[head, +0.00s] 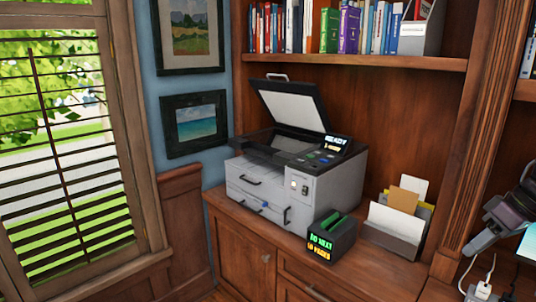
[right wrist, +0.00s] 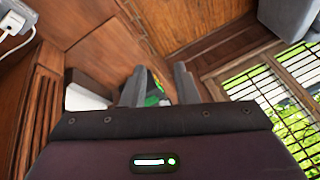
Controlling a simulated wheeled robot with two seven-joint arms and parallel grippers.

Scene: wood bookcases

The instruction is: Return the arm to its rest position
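My right arm comes in at the right edge of the head view. Its dark gripper (head: 482,238) hangs in front of the bookcase's upright post, to the right of the paper holder and apart from it. In the right wrist view the two grey fingers of the right gripper (right wrist: 159,84) stand apart with nothing held between them. A small dark box with green lettering shows beyond the fingers, partly hidden by them. My left arm and left gripper are in neither view.
A grey printer (head: 300,188) with its lid raised stands on the wooden cabinet. A white power strip (head: 486,292) lies below my right gripper. A shelf of books (head: 348,30) is above; a shuttered window (head: 62,150) is left.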

